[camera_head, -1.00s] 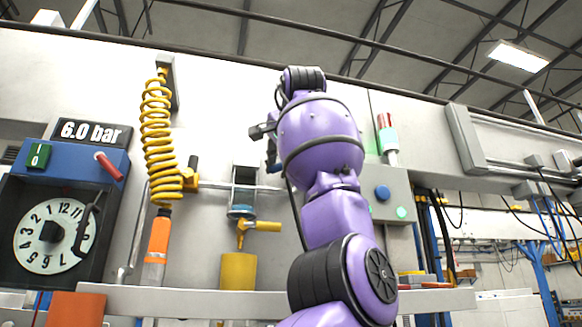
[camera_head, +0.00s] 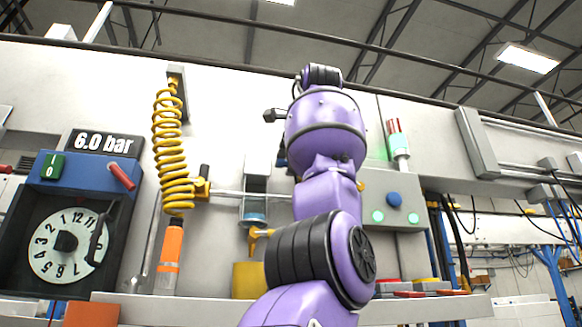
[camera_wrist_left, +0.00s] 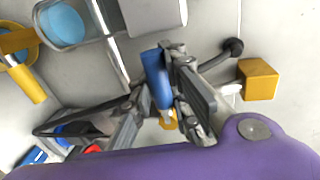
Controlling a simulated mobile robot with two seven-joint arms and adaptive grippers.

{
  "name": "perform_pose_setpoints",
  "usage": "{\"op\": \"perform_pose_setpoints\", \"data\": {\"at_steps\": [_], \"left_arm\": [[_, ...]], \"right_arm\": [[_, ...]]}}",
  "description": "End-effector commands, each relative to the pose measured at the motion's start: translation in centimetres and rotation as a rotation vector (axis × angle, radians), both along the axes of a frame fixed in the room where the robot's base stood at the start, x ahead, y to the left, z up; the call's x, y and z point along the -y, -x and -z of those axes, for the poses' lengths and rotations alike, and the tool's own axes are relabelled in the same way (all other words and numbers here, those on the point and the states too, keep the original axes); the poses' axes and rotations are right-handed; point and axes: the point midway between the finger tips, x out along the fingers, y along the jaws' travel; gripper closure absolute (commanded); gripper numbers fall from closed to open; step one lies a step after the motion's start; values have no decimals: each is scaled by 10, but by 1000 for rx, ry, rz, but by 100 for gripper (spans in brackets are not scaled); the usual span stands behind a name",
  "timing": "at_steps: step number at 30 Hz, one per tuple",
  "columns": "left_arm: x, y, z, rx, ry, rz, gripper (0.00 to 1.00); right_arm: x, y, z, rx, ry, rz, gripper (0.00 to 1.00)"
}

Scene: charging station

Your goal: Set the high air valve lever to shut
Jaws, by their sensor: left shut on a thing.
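The high air valve lever is most likely the blue handle (camera_wrist_left: 152,68) in the left wrist view. My left gripper (camera_wrist_left: 165,98) is shut on this handle, with its dark fingers on either side. A small yellow part (camera_wrist_left: 168,124) shows beyond the fingers, partly hidden. In the head view my purple left arm covers most of the gripper and the handle. A yellow fitting (camera_head: 361,187) peeks out just right of the arm. I cannot read the lever's setting from here. My right gripper is in neither view.
A yellow coiled hose (camera_head: 172,150) hangs left of my arm. A blue-topped gauge box (camera_head: 68,240) stands far left. A yellow-handled valve (camera_head: 262,233) sits close left of my elbow. A button box (camera_head: 400,203) and a signal light (camera_head: 398,140) are to the right.

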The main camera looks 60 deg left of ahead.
Motion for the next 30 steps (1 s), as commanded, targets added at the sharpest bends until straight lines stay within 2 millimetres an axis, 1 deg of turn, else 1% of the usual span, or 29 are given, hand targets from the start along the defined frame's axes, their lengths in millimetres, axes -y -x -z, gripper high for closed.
{"op": "perform_pose_setpoints", "data": {"at_steps": [9, 10, 12, 15, 25, 28, 30], "left_arm": [[2, -2, 1, -8, 0, 3, 100], [2, -2, 1, -8, 0, 3, 85], [1, -2, 1, -7, -1, 2, 76], [1, -1, 1, -6, -1, 2, 65], [3, 0, -1, -3, -1, 1, 65], [12, 3, -3, -2, -2, 2, 65], [22, 8, -5, 0, -3, 1, 65]], "right_arm": [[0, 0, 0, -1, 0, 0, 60], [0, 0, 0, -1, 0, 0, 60], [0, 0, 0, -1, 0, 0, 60], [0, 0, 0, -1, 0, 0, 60], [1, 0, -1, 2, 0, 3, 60], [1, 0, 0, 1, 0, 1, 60], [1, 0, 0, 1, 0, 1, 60]]}}
